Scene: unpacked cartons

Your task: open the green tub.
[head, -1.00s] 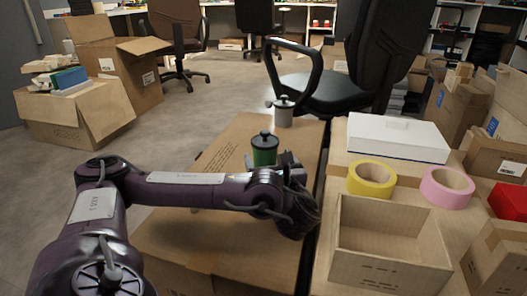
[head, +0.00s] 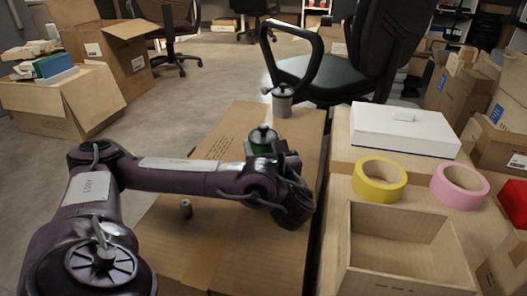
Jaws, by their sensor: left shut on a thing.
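The green tub (head: 262,149) stands upright on the large carton in the middle, with a dark grey knobbed lid (head: 263,136) on top. My left gripper (head: 278,154) is at the tub's near right side and shut on the tub. The wrist hides its fingertips and the tub's lower part, so the exact contact is hard to see. The lid's knob is clear of the gripper. My right gripper is not in view.
A grey lidded tub (head: 282,103) stands behind, near the chair (head: 330,75). To the right are a white box (head: 400,132), yellow tape (head: 380,180), pink tape (head: 459,184) and an empty open box (head: 405,270).

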